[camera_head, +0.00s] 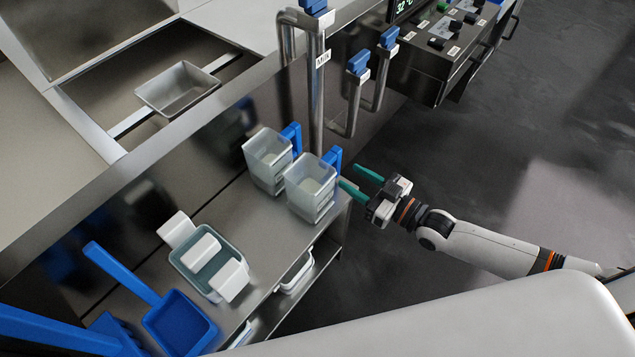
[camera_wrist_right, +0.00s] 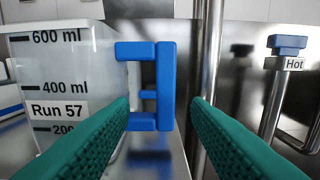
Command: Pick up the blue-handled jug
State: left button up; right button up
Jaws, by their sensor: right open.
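Two clear jugs with blue handles stand on the steel counter in the head view, a nearer jug (camera_head: 308,190) and a farther jug (camera_head: 267,160). My right gripper (camera_head: 350,175) is open and empty, its green fingers pointing at the nearer jug's blue handle (camera_head: 333,157). In the right wrist view the jug (camera_wrist_right: 65,75) has millilitre marks and a "Run 57" label. Its upright handle (camera_wrist_right: 163,85) shows between the open fingertips (camera_wrist_right: 160,103); the left finger covers part of the handle's lower arm. I cannot tell any contact. My left gripper is out of view.
Steel pipes with blue-topped taps (camera_head: 358,62) rise behind the jugs; one reads "Hot" in the wrist view. A blue scoop (camera_head: 180,325) and a tub (camera_head: 205,262) with white blocks are at left. Open floor (camera_head: 480,170) lies right of the counter.

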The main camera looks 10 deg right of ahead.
aim_at(339, 167)
jog(key=x, duration=0.6)
jog(key=shift+w, duration=0.4)
jog(key=shift+d, duration=0.1)
grip_shut()
